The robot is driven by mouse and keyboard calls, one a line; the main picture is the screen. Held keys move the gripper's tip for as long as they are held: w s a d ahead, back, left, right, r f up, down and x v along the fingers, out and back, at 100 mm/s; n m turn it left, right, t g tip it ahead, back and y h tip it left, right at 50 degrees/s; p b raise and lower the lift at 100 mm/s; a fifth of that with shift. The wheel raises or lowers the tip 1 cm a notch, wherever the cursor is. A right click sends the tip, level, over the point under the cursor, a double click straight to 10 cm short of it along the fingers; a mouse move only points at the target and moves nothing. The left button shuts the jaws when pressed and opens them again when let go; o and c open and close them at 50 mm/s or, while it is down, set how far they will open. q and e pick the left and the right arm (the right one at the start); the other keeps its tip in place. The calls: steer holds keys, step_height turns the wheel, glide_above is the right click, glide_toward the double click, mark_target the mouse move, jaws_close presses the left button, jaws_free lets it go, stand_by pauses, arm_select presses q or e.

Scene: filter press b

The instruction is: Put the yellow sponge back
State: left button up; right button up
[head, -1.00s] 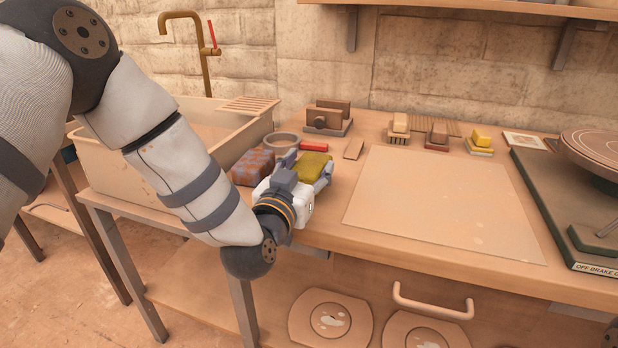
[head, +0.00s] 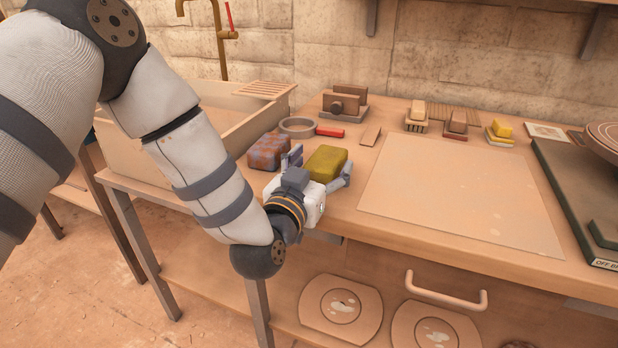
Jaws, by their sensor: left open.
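The yellow sponge (head: 325,160), an olive-yellow block with darker patches, lies on the worktop near its front edge, left of the pale board. My left gripper (head: 319,169) is open at the sponge's near end, with one finger on its left and one on its right. Whether the fingers touch the sponge I cannot tell. The hand hides part of the sponge's near side. My right gripper is not in view.
A reddish, blue-patched block (head: 269,152) lies close left of the hand. A ring-shaped dish (head: 297,127) and red-handled tool (head: 329,132) lie behind. The pale board (head: 455,195) is clear. Small brushes (head: 456,125) stand behind it. A sink (head: 215,140) is at left.

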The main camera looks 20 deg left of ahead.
arm_select(q)
steer(key=s, duration=1)
steer(key=s+a+f+g, duration=0.1)
steer(key=s+f+g, duration=0.5)
steer(key=s+f, duration=0.6)
steer(key=s+f+g, duration=0.7)
steer(key=s+f, duration=0.2)
steer(key=f, duration=0.7)
steer(key=s+a+f+g, duration=0.1)
steer(key=s+g, duration=0.2)
steer(key=s, duration=0.5)
steer(key=s+a+f+n+g, duration=0.1)
steer(key=s+a+g, duration=0.15)
steer(key=s, duration=0.55)
steer(key=s+a+f+g, duration=0.1)
steer(key=s+g, duration=0.3)
steer(key=s, duration=0.4)
steer(key=w+r+t+p, duration=0.1)
steer(key=w, duration=0.1)
steer(key=w+r+t+p, duration=0.1)
steer(key=w+r+p, duration=0.1)
steer(key=shift+d+r+y, duration=0.1)
steer(key=shift+r+y, duration=0.15)
steer(key=shift+y, duration=0.05)
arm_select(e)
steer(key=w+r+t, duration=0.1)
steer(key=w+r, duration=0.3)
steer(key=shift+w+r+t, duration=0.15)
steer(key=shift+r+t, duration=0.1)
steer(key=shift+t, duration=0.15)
